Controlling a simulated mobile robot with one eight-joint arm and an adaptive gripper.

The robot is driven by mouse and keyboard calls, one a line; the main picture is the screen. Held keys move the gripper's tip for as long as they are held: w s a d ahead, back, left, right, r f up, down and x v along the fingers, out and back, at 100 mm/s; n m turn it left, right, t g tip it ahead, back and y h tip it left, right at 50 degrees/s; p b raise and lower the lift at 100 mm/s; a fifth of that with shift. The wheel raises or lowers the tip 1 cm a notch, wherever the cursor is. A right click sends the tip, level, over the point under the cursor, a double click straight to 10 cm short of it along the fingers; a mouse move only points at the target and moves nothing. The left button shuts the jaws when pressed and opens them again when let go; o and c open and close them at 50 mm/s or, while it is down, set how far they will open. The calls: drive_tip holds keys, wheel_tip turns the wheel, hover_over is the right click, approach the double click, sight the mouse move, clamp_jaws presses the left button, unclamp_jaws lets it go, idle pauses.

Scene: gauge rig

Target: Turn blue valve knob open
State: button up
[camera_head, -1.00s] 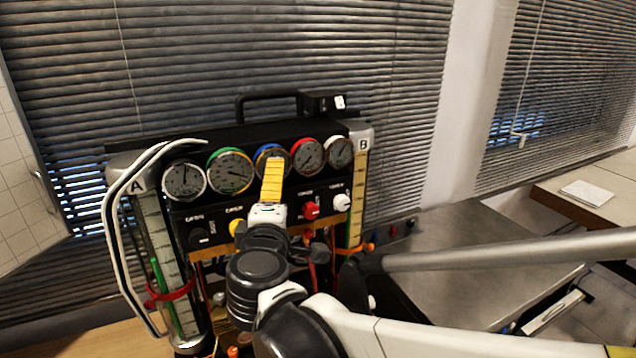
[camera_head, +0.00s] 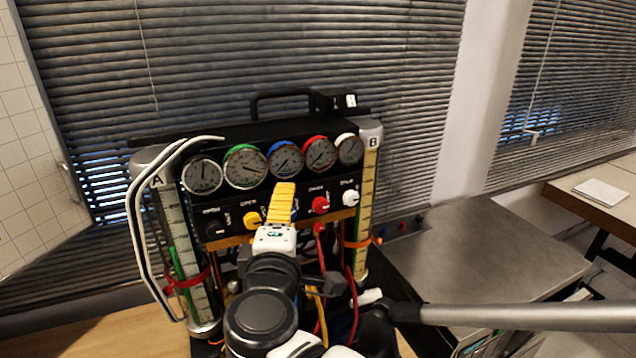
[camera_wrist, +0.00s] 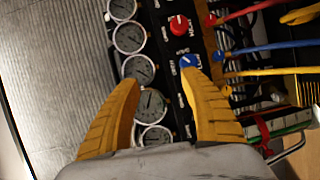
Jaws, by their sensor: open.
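The blue valve knob (camera_wrist: 188,62) shows in the wrist view, just past the tip of the right-hand yellow finger. I cannot tell if they touch. My gripper (camera_wrist: 158,80) is open, and the gap between its fingers lies over the panel strip and gauges rather than around the knob. In the head view, my gripper (camera_head: 283,187) is in front of the panel, below the blue-rimmed gauge (camera_head: 285,158), and hides the blue knob. The gauge panel (camera_head: 300,198) carries the row of knobs.
The red knob (camera_head: 319,204) and white knob (camera_head: 350,198) are right of my gripper; the yellow knob (camera_head: 252,218) and black knob (camera_head: 213,229) are left. Colored hoses (camera_wrist: 262,46) run beside the knobs in the wrist view. A grey bench (camera_head: 480,250) stands at right.

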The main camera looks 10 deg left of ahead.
drive_tip(key=shift+s+d+r+p, duration=0.1)
drive_tip(key=shift+s+d+p, duration=0.1)
drive_tip(key=shift+s, duration=0.55)
drive_tip(key=shift+s+d+r+p, duration=0.1)
drive_tip(key=shift+s+p, duration=0.1)
drive_tip(key=shift+s, duration=0.55)
drive_tip(key=shift+s+d+p, duration=0.1)
drive_tip(key=shift+s+p, duration=0.1)
drive_tip(key=shift+s, duration=0.55)
